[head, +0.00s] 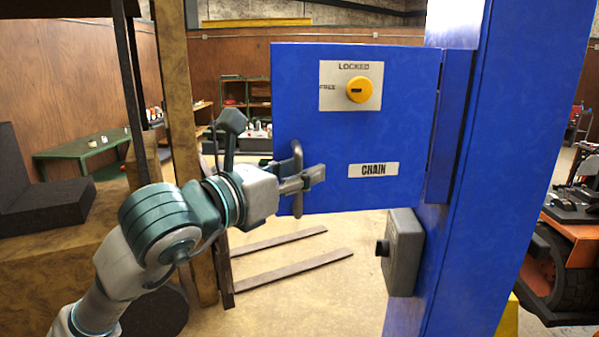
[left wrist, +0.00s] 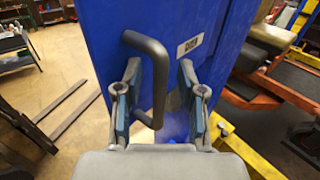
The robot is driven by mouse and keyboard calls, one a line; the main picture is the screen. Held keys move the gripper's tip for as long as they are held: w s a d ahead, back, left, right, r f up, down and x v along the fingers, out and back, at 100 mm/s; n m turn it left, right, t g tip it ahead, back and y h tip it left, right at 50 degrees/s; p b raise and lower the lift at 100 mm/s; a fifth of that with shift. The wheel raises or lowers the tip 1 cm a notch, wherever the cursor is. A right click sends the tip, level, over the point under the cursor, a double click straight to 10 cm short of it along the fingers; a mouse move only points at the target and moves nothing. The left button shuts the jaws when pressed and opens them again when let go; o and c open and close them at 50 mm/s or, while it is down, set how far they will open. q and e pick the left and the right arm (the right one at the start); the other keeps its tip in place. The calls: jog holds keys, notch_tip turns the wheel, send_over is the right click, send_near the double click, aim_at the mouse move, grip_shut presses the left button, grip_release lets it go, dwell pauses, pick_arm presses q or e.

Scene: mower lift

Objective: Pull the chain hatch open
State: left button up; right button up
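The blue chain hatch (head: 330,140) is a flat panel beside a blue post. It bears a "CHAIN" label (head: 373,170) and a yellow knob (head: 359,90) on a plate reading "LOCKED" and "FREE". I cannot tell from here whether the knob is set to either word. A grey bar handle (head: 297,160) stands at the hatch's left edge. My left gripper (head: 312,176) is at this handle. In the left wrist view, the fingers of my left gripper (left wrist: 158,100) are spread, with the handle (left wrist: 155,75) between them, closer to the left finger. My right gripper is not in view.
The blue post (head: 485,180) rises at the right, with a grey box with a black button (head: 402,252) below the hatch. Two dark forks (head: 290,265) lie low over the floor. An orange machine (head: 570,250) stands at the far right. A green table (head: 85,150) is at the back left.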

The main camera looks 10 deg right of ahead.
pick_arm(q)
jog(key=v, duration=1.2)
jog(key=shift+a, duration=0.15)
jog(key=shift+w, duration=0.1)
